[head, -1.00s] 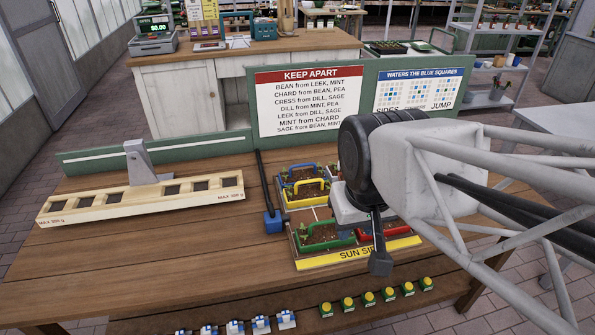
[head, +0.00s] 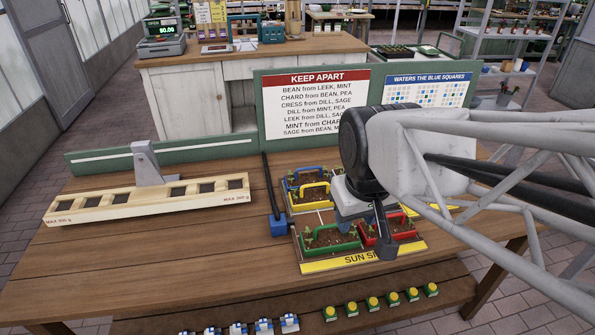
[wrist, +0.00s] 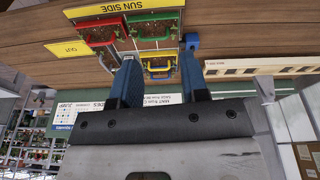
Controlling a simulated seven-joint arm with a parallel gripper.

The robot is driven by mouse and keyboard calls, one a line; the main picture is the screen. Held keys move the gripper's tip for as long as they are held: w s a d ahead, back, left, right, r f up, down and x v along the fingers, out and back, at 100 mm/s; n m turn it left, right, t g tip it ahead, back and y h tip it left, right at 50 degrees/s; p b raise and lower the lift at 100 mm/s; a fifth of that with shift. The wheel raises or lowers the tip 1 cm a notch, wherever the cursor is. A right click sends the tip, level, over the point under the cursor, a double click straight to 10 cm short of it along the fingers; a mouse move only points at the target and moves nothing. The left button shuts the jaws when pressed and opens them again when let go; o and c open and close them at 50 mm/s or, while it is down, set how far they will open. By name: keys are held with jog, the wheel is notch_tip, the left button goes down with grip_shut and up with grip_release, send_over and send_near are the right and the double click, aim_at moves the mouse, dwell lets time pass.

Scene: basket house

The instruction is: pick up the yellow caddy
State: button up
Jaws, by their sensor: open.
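The yellow caddy (head: 309,205), a small soil-filled planter with an arched handle, sits on the board between the blue caddy behind and the green caddy in front. My gripper (head: 352,222) is over the board to the right of the yellow caddy, with a blue finger showing below its white body. In the wrist view, the yellow caddy (wrist: 158,71) shows between the two blue fingers of my gripper (wrist: 158,62). The fingers are spread and empty. Whether they touch anything cannot be told.
The green caddy (head: 330,240) and red caddy (head: 405,228) stand at the front of the board. A blue block with a dark upright lever (head: 277,222) is at its left. A wooden slotted rack (head: 150,200) lies further left. The table's front left is clear.

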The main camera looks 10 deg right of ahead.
jog(key=w+d+f+n, duration=0.15)
jog(key=w+n, duration=0.25)
jog(key=w, duration=0.5)
jog(key=w+f+n, duration=0.3)
jog(key=w+n, duration=0.1)
jog(key=w, duration=0.6)
jog(key=n, duration=0.9)
send_over(315, 184)
jog(key=s, duration=0.1)
jog(key=s+x, duration=0.3)
jog(key=x, duration=1)
jog(key=shift+f, duration=0.25)
jog(key=shift+x, duration=1.25)
jog(key=shift+s+f, duration=0.1)
jog(key=shift+s, duration=0.05)
jog(key=shift+x, duration=2.55)
